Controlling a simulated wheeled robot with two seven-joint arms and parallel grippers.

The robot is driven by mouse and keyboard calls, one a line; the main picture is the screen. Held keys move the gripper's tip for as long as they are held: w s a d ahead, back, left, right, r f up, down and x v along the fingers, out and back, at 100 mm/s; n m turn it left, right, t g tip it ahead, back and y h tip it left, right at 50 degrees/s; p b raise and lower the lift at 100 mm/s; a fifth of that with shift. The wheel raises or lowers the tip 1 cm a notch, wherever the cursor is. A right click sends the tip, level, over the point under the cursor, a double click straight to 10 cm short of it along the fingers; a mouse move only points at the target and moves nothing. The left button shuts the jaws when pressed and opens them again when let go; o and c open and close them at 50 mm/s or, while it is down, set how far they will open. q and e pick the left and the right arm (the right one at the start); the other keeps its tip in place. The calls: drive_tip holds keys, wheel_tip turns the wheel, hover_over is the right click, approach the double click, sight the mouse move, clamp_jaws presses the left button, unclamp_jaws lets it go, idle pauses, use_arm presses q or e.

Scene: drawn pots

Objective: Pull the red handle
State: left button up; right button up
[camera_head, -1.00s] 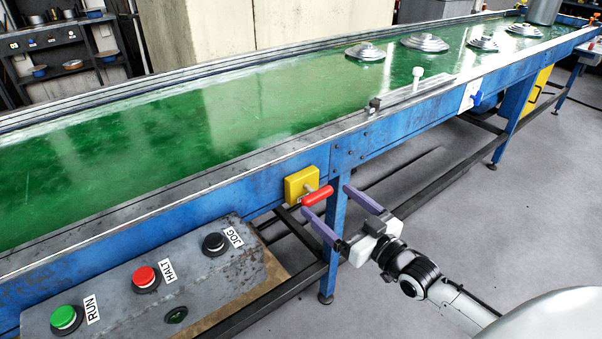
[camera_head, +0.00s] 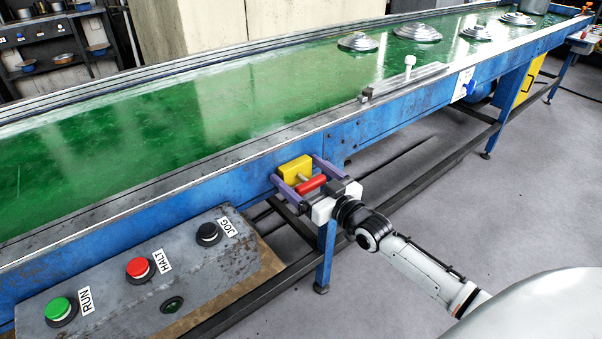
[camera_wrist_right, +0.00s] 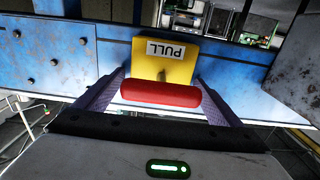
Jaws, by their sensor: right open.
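The red handle (camera_head: 311,184) is a short bar on a stem in front of a yellow box (camera_head: 295,169) on the conveyor's blue side. My right gripper (camera_head: 296,174) is open, with one purple finger on each side of the handle. In the right wrist view, the red handle (camera_wrist_right: 160,94) lies crosswise between the two fingers, its ends close to them. Whether they touch is unclear. The yellow plate (camera_wrist_right: 165,62) behind it bears an upside-down PULL label. My left gripper is not in view.
The conveyor's green belt (camera_head: 190,120) carries several metal lids at the far right. A grey control box (camera_head: 195,265) with RUN, HALT and JOG buttons stands at the lower left. A blue leg (camera_head: 326,255) is below the gripper. Grey floor is open at the right.

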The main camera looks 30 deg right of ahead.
sight(314, 184)
drive_tip(key=c, duration=1.5)
drive_tip(key=shift+s+f+p, duration=0.1)
drive_tip(key=shift+s+p, duration=0.45)
drive_tip(key=shift+p, duration=0.15)
drive_tip(key=shift+s+d+f+p, duration=0.1)
drive_tip(key=shift+s+p, duration=0.3)
drive_tip(key=shift+s, duration=0.4)
drive_tip(key=shift+s+r, duration=0.2)
drive_tip(key=shift+s, duration=0.1)
drive_tip(key=o, duration=1.5)
drive_tip(key=shift+w+f, duration=0.1)
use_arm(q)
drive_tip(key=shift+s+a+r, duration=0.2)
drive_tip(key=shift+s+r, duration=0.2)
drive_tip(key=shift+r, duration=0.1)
